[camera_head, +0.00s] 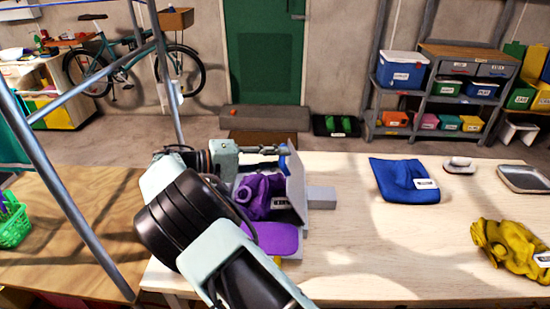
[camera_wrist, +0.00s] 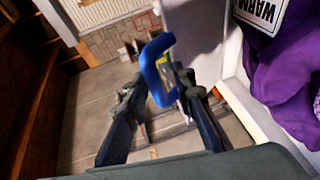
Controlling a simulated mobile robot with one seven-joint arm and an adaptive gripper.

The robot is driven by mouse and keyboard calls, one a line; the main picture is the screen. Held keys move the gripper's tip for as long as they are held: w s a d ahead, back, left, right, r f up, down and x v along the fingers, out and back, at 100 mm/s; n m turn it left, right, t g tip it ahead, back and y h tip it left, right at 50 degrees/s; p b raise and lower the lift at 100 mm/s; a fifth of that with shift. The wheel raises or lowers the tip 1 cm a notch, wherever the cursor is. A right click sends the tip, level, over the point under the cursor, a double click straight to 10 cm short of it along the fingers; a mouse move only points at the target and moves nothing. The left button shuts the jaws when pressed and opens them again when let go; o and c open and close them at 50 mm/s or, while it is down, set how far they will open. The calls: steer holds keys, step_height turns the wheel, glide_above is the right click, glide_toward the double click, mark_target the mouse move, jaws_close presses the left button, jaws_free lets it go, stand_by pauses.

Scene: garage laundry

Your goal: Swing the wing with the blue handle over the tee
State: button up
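The folding board (camera_head: 290,248) lies on the pale table with the purple tee (camera_head: 262,197) bunched on it. The wing (camera_head: 296,185) is a grey panel standing steeply up at the tee's right side. Its blue handle (camera_head: 284,161) is at the far upper edge, partly hidden by my gripper (camera_head: 272,152). In the wrist view the blue handle (camera_wrist: 152,72) sits between the two fingers of my gripper (camera_wrist: 163,90). The fingers look spread, with a gap beside the handle. The tee (camera_wrist: 285,80) shows at the right, beyond the wing (camera_wrist: 195,42).
A flat purple panel (camera_head: 272,238) lies at the board's near side. A grey block (camera_head: 321,197) sits right of the wing. A blue folded cloth (camera_head: 404,180) and a yellow cloth (camera_head: 508,248) lie farther right. The table between is clear. A metal frame post (camera_head: 60,180) stands at left.

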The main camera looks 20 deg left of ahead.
steer(key=v, duration=1.2)
stand_by(0.3)
